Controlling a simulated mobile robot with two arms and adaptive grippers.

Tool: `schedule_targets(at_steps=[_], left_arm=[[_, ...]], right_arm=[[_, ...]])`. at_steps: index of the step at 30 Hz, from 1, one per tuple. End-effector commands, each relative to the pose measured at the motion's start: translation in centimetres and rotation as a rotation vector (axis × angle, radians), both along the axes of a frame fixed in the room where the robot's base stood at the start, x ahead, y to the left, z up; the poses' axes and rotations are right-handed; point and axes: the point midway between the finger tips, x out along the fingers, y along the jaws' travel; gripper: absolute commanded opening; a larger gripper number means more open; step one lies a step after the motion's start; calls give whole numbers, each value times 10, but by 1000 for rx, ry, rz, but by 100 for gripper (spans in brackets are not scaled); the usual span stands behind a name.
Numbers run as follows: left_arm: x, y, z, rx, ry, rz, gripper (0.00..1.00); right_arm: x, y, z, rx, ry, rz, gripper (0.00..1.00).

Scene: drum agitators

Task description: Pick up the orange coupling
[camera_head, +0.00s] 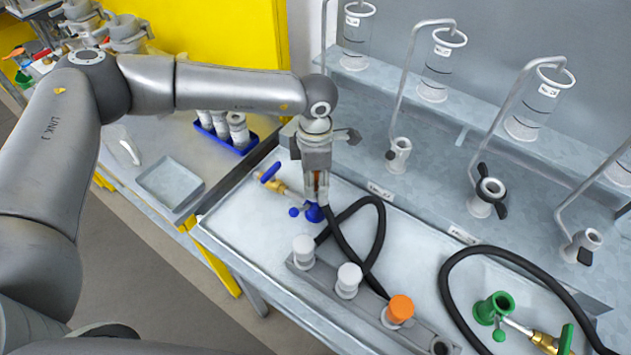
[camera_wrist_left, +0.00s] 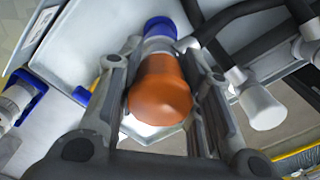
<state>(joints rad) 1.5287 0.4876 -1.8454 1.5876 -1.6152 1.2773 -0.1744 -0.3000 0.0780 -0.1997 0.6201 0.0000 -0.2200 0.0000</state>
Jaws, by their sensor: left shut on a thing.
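An orange coupling (camera_wrist_left: 160,88) with a rounded end sits between the fingers of my left gripper (camera_wrist_left: 165,100) in the left wrist view. In the head view my left gripper (camera_head: 316,190) points down over the sink bench, and only a sliver of orange shows between its fingers. It is shut on this piece. A blue fitting (camera_head: 313,212) lies directly below the fingertips; whether it touches the orange piece I cannot tell. A second orange-topped piece (camera_head: 400,308) stands in the grey rack, apart from the gripper. My right gripper is not in view.
The grey rack (camera_head: 330,285) also holds white-topped pieces (camera_head: 348,275). Black hoses (camera_head: 365,275) loop close to the gripper. A brass valve with a blue handle (camera_head: 270,172) is at the left, and a green fitting (camera_head: 492,307) at the right. The tray's front left is bare.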

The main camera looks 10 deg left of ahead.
Motion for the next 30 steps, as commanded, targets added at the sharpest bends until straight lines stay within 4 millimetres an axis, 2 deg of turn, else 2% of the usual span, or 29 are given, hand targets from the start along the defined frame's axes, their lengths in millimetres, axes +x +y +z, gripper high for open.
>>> schedule_targets(at_steps=[7, 12, 17, 21, 24, 30], left_arm=[[1, 0, 11, -2, -4, 0, 0], [-1, -1, 34, -4, -5, -2, 0], [-27, -10, 62, -3, -6, -5, 0], [-55, -19, 90, -1, -6, -8, 0], [-80, -27, 101, -2, -5, -8, 0], [-116, -38, 119, 0, -3, -5, 0]], right_arm=[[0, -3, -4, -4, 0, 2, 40], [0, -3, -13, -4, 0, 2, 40], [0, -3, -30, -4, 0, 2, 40], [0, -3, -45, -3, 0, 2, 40], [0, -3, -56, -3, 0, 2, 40], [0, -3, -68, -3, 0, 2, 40]])
